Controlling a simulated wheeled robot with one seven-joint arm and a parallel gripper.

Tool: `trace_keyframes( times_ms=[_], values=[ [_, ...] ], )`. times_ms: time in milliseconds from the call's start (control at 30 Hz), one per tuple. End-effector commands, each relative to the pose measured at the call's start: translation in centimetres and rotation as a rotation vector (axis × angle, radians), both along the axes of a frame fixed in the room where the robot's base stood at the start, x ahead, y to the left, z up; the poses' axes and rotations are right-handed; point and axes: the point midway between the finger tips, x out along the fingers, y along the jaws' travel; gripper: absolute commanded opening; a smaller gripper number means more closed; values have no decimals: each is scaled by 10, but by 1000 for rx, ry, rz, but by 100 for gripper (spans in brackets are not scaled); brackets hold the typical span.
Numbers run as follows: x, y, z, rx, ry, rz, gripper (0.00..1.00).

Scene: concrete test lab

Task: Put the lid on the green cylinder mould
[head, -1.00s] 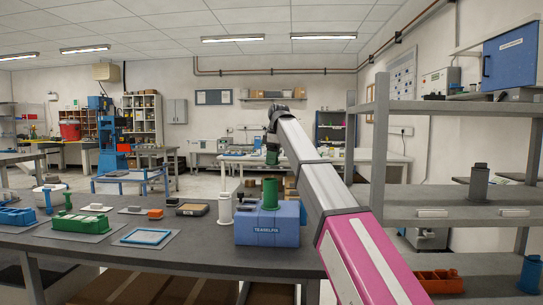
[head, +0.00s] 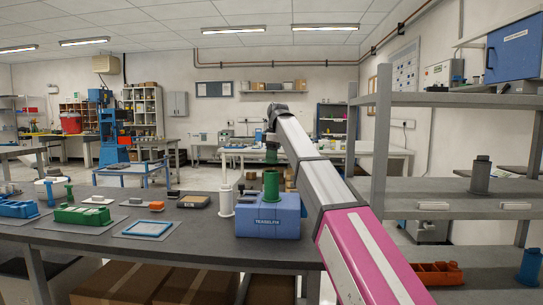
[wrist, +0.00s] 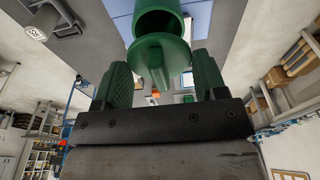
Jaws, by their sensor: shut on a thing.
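The green cylinder mould (head: 271,184) stands upright on a blue box (head: 267,222) on the grey bench. The wrist view shows its open round mouth (wrist: 160,22) at the top of the picture. My gripper (wrist: 160,75) is shut on the green lid (wrist: 152,58), a disc with a ribbed or stemmed part between the dark green fingers. The lid is close to the mould's mouth in that view but not seated on it. In the head view my gripper (head: 272,153) is above the mould, small and dark; the lid cannot be made out clearly there.
A white post (head: 225,201) stands just left of the blue box. Further left on the bench are a blue frame (head: 147,229), a green block mould (head: 85,215) and several small parts. A grey shelf rack (head: 380,150) stands close to my arm on the right.

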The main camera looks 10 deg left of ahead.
Motion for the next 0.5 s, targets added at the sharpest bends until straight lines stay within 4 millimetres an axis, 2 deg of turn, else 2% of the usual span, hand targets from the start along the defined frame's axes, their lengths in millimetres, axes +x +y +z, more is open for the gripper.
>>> trace_keyframes(
  times_ms=[300, 500],
  values=[
    [1, 0, 30, 1, 0, 28, 43],
    [0, 0, 34, 1, 0, 35, 43]
  ],
)
